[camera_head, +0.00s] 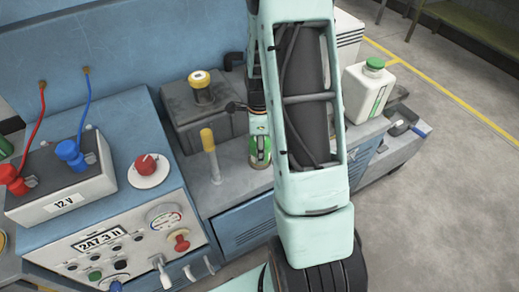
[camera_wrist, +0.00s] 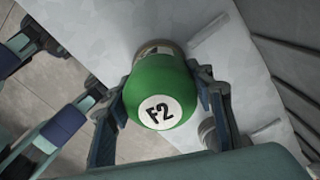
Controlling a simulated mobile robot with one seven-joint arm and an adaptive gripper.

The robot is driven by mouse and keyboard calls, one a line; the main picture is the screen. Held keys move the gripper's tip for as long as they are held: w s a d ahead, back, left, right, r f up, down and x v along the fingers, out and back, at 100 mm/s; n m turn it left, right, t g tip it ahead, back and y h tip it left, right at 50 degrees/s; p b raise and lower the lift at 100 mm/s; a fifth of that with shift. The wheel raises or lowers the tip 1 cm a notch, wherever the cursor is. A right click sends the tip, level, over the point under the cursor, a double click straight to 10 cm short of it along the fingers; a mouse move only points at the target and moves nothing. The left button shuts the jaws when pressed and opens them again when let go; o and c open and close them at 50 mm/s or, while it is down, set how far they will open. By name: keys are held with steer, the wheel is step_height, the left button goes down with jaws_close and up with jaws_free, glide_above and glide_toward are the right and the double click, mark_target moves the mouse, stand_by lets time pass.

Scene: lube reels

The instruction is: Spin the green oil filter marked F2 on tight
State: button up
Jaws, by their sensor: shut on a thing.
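The green oil filter (camera_wrist: 161,80) fills the middle of the wrist view, its round end toward the camera with a white F2 label (camera_wrist: 160,112). My gripper (camera_wrist: 162,98) has one finger on each side of it and is shut on it. A tan round part (camera_wrist: 158,47) shows just behind the filter's far end; whether the two are threaded together is hidden. In the head view the green filter (camera_head: 260,151) shows at the left edge of my arm, low beside the grey bench, and my arm hides much of the area around it.
A dipstick with a yellow handle (camera_head: 208,140) stands just left of the filter, before a grey block with a yellow cap (camera_head: 201,80). A white bottle with a green cap (camera_head: 372,90) stands to the right. The 12 V battery (camera_head: 62,180) and gauge panel are at left.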

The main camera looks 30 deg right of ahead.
steer(key=shift+m, duration=0.5)
steer(key=m+p, duration=0.1)
steer(key=m, duration=0.1)
steer(key=shift+r+m, duration=0.15)
steer(key=shift+m, duration=0.25)
steer(key=shift+m+p, duration=0.3)
steer(key=shift+m, duration=0.9)
steer(key=shift+m+p, duration=0.95)
steer(key=shift+m, duration=0.15)
steer(key=shift+m+p, duration=0.55)
steer(key=shift+m, duration=0.55)
steer(key=shift+f+m, duration=0.2)
steer(key=shift+m, duration=0.1)
